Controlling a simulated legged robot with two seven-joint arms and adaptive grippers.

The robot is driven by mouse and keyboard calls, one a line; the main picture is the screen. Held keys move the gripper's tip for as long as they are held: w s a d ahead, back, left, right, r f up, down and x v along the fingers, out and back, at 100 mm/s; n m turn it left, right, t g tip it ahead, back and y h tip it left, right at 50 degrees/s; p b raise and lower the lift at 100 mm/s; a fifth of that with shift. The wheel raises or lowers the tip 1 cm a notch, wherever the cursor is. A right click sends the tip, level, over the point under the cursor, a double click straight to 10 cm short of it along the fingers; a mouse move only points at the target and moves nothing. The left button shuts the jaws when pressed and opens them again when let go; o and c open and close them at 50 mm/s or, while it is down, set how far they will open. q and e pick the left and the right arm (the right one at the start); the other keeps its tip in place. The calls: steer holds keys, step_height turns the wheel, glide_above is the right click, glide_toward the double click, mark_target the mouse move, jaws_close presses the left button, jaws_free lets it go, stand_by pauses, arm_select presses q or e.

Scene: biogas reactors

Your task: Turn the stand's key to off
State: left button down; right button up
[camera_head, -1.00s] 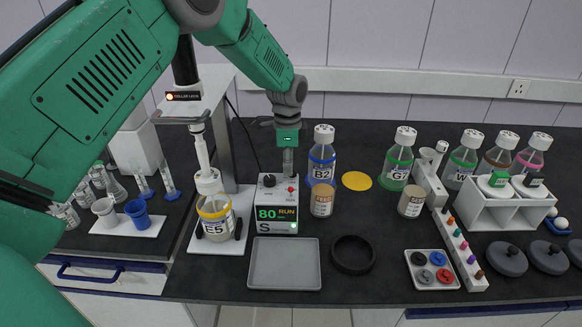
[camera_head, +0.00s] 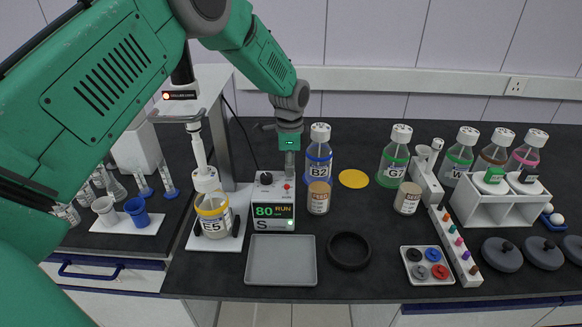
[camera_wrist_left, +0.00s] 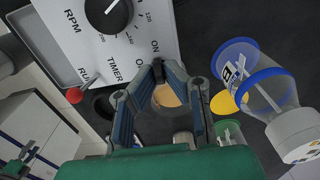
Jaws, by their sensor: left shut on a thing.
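The stand (camera_head: 235,140) stands at the left, with its control box (camera_head: 273,218) at the front reading "80 RUN" with a green light. My left gripper (camera_head: 289,176) comes down from above onto the box's top panel, beside the black knob (camera_head: 266,178) and the red button (camera_head: 287,187). In the left wrist view the fingertips (camera_wrist_left: 157,70) are closed at the panel's edge by the "ON" marking. They are shut on the key, which the fingers hide. The RPM knob (camera_wrist_left: 110,12) and the red button (camera_wrist_left: 75,96) are clear of the fingers. My right gripper is not in view.
A bottle E5 (camera_head: 213,222) sits on the stand's base. Bottle B2 (camera_head: 318,155) and a tan-lidded seed jar (camera_head: 318,198) stand close right of the box. A grey tray (camera_head: 282,262) and a black ring (camera_head: 348,251) lie in front.

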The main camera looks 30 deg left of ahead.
arm_select(q)
steer(key=shift+s+a+f, duration=0.1)
steer(key=shift+f, duration=0.05)
steer(key=n+p, duration=0.1)
steer(key=n, duration=0.3)
steer(key=n+p, duration=0.1)
steer(key=n, duration=0.4)
steer(key=shift+n, duration=0.3)
steer(key=n, duration=0.4)
steer(key=shift+w+a+p, duration=0.1)
steer(key=shift+w+p, duration=0.1)
steer(key=shift+p, duration=0.15)
steer(key=shift+n, duration=2.1)
steer(key=c, duration=1.7)
jaws_free()
steer(key=shift+w+a, duration=0.1)
steer(key=shift+w, duration=0.05)
